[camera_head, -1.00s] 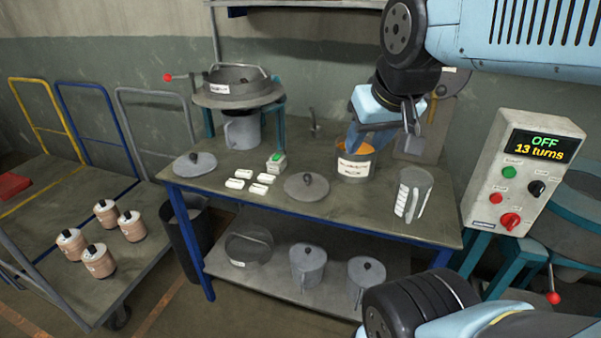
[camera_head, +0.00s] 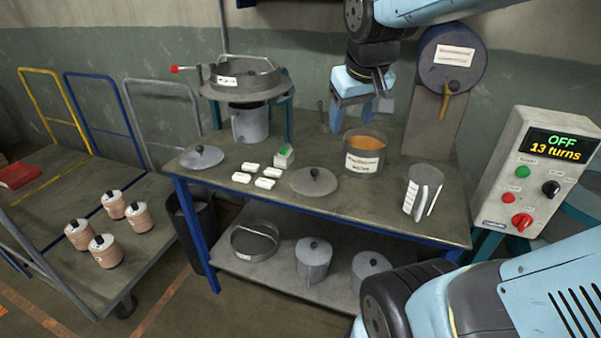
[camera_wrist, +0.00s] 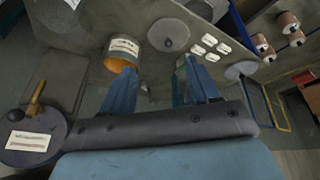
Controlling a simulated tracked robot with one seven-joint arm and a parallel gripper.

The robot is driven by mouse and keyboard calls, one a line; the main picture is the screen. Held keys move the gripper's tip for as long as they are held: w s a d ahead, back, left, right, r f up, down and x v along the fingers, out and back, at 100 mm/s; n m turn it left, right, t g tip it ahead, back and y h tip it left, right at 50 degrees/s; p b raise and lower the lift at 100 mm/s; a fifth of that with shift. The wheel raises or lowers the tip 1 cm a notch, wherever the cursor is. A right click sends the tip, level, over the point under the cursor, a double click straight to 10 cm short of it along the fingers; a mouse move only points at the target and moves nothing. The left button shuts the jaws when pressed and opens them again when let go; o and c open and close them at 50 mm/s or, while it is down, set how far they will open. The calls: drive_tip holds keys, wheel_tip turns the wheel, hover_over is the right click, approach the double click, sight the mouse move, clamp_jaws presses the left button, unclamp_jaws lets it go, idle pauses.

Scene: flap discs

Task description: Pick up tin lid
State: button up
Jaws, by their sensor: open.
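A round grey lid with a dark knob (camera_head: 314,181) lies flat on the workbench, left of the open tin. It also shows in the wrist view (camera_wrist: 168,36). A second, similar lid (camera_head: 201,158) lies at the bench's left end; it appears in the wrist view too (camera_wrist: 241,70). The open tin (camera_head: 363,162) has a white label and an orange inside. My gripper (camera_head: 352,117) points down above the back of the bench, behind and above the tin. Its blue fingers are spread and empty in the wrist view (camera_wrist: 158,70), apart from both lids.
A grey measuring jug (camera_head: 422,196) stands right of the tin. Several white blocks (camera_head: 265,183) and a green-topped box (camera_head: 284,156) lie between the lids. A sieve machine (camera_head: 243,82) stands at the back left. A control box (camera_head: 536,170) is at right.

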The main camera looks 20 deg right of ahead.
drive_tip(key=w+f+n+g, duration=0.15)
drive_tip(key=w+f, duration=0.35)
drive_tip(key=w, duration=0.6)
drive_tip(key=g, duration=0.2)
hover_over(314, 169)
drive_tip(key=shift+n+t, duration=0.25)
drive_tip(key=shift+n, duration=0.2)
drive_tip(key=f, duration=1.6)
drive_tip(key=shift+s+a+f, duration=0.1)
drive_tip(key=shift+a+f, duration=0.05)
drive_tip(key=shift+a, duration=0.2)
drive_tip(key=shift+d+f, duration=0.2)
drive_tip(key=shift+f, duration=1.25)
drive_tip(key=shift+d+f, duration=0.2)
drive_tip(key=shift+f, duration=1.2)
drive_tip(key=shift+c, duration=0.2)
clamp_jaws()
drive_tip(key=shift+r, duration=0.1)
